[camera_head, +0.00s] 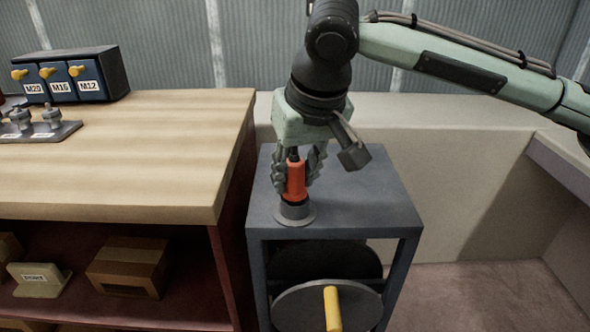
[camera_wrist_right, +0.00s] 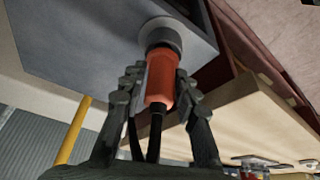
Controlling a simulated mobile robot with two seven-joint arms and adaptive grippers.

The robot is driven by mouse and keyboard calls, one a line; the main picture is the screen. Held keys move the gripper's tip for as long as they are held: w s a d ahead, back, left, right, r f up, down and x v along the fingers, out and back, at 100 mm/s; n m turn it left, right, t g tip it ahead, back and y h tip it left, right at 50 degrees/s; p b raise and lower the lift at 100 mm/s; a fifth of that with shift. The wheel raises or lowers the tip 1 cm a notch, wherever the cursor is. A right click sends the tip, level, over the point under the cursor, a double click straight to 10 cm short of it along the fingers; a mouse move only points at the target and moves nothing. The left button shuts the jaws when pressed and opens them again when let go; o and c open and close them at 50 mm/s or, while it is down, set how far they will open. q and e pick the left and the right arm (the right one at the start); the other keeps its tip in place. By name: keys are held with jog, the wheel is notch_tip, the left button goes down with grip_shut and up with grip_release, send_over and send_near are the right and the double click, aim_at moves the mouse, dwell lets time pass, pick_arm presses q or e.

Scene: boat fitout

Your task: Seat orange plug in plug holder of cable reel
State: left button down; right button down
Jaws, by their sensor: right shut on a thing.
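The orange plug (camera_head: 295,181) stands upright at the grey round plug holder (camera_head: 295,211) on top of the cable reel's frame (camera_head: 372,201). My right gripper (camera_head: 299,178) comes from above, with its fingers shut on the orange plug. In the right wrist view, the fingers sit on both sides of the plug (camera_wrist_right: 160,82), and its far end meets the holder (camera_wrist_right: 160,34). How deep the plug sits inside the holder is hidden. A black cable (camera_wrist_right: 155,135) runs from the plug back between the fingers. My left gripper is not in view.
A wooden workbench (camera_head: 150,170) stands close on the left, with a drawer box (camera_head: 80,75) and a grey rack of fittings (camera_head: 50,133). Its lower shelf holds a cardboard box (camera_head: 127,266). The reel drum (camera_head: 300,308) with a yellow handle (camera_head: 332,308) hangs below the frame top. The frame top's right side is clear.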

jog(key=shift+f, duration=0.2)
jog(key=c, duration=1.1)
grip_release()
jog(key=shift+o, duration=0.2)
jog(key=v, duration=1.2)
jog(key=shift+s, duration=0.1)
